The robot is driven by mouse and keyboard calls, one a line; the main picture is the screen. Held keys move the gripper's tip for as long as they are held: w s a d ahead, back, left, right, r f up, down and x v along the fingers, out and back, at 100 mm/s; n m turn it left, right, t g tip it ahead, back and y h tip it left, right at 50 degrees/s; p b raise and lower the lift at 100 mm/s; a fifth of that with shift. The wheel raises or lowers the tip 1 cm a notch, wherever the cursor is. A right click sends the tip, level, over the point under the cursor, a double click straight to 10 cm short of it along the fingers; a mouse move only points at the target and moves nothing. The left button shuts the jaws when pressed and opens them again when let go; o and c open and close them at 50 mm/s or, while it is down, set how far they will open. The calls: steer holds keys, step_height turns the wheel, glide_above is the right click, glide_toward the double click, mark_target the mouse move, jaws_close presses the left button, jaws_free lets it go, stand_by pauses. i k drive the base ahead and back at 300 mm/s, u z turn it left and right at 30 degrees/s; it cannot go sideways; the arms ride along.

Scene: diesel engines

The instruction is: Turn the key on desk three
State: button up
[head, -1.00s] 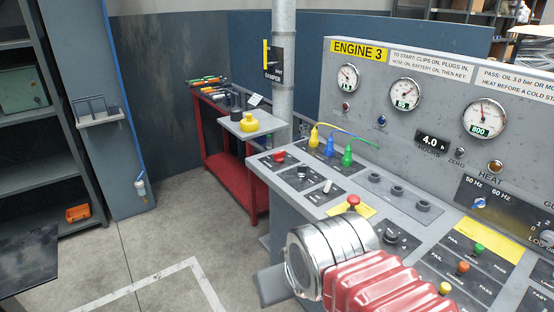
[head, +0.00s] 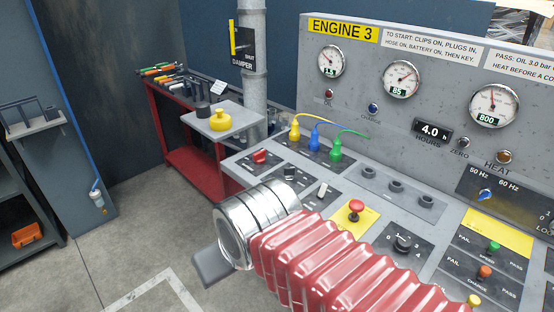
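Desk three is the grey console (head: 440,140) with the "ENGINE 3" label (head: 343,29). A dark round switch (head: 403,243) with position marks sits on its top, right of the red mushroom button (head: 356,207). It may be the key switch; I cannot make out a key in it or its exact position. My arm's red bellows and chrome joint cross the front of the desk. A grey piece (head: 212,265) below the chrome joint seems part of my gripper. Its fingertips are hidden, so I cannot tell whether it is open or holds anything.
A red knob (head: 260,156) and a white lever (head: 322,190) sit on the desk's left. Yellow, blue and green plugs (head: 315,141) stand behind them. A red tool bench (head: 195,165) and pipe (head: 253,75) stand beyond.

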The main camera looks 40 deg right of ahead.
mark_target(289, 171)
steer(key=z, duration=0.1)
steer(key=i, duration=0.9)
steer(key=z, duration=0.2)
